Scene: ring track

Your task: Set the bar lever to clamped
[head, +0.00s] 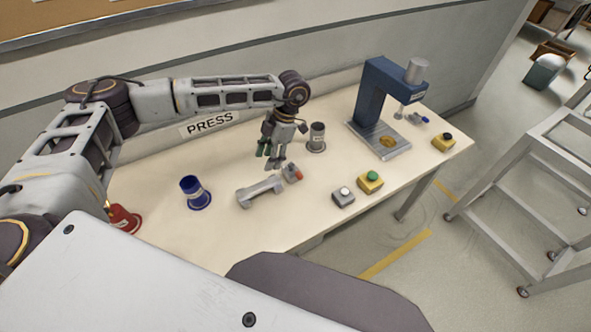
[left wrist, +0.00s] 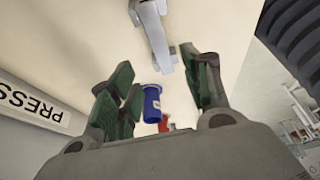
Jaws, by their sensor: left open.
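A grey bar-shaped piece (head: 260,190) with a raised block at each end lies on the table. A small grey piece with a red-orange end (head: 293,173) sits at its right end; I cannot tell whether they are joined. No label shows which part is the bar lever or how it is set. My left gripper (head: 269,157) hangs above the table, just behind the bar's right end, pointing down, open and empty. In the left wrist view the grey bar (left wrist: 152,38) shows at the top, beyond the green-padded fingers (left wrist: 160,85). My right gripper is not in view.
A dark grey cylinder (head: 317,137) stands right of my gripper.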

